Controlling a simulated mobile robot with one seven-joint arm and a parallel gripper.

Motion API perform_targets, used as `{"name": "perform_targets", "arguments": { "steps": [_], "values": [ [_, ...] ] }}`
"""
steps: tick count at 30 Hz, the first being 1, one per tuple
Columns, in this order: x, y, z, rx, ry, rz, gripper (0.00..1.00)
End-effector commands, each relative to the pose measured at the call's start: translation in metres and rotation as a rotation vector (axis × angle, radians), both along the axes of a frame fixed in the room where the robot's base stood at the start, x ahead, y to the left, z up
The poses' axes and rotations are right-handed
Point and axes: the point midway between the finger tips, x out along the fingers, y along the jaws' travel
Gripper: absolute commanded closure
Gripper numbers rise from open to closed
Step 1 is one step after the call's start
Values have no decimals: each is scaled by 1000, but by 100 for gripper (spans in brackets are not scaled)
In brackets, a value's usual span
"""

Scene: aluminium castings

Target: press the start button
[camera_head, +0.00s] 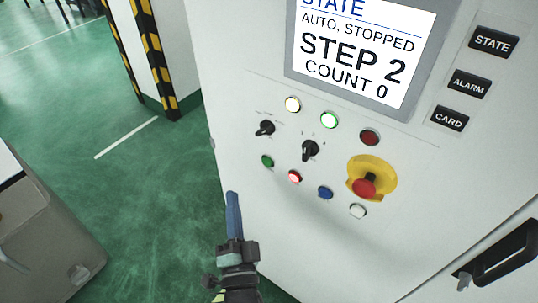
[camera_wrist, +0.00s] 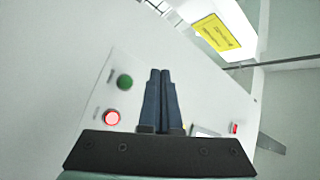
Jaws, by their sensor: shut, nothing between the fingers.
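The control panel (camera_head: 240,90) is a white cabinet face with a screen (camera_head: 362,50) reading "AUTO, STOPPED, STEP 2, COUNT 0". A green button (camera_head: 267,161), likely the start button, sits at the left of the lower row, with a lit red button (camera_head: 295,177) beside it. Both also show in the wrist view, the green button (camera_wrist: 125,82) and the red button (camera_wrist: 112,117), left of the fingers. My gripper (camera_head: 233,194) is shut and empty, below and left of the green button. In the wrist view the gripper (camera_wrist: 160,72) points along the panel, apart from the green button.
A blue button (camera_head: 325,193), a white button (camera_head: 358,211) and a red emergency stop (camera_head: 364,187) on yellow lie to the right. Two black selector knobs (camera_head: 311,149) (camera_head: 265,128) sit above. Green floor (camera_head: 150,190) is open at left.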

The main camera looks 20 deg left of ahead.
Motion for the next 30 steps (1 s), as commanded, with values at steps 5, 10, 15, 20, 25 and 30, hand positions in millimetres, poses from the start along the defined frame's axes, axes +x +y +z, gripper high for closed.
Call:
{"name": "perform_targets", "arguments": {
  "steps": [5,10,15,20,25,30],
  "values": [
    [0,0,-1,0,0,0,100],
    [3,-1,0,-1,-1,-1,100],
    [17,-6,0,-1,-3,-3,100],
    [38,-14,0,-2,-4,-2,100],
    [61,-23,0,-2,-3,-3,100],
    [76,-27,0,-2,-2,-2,100]
  ]
}}
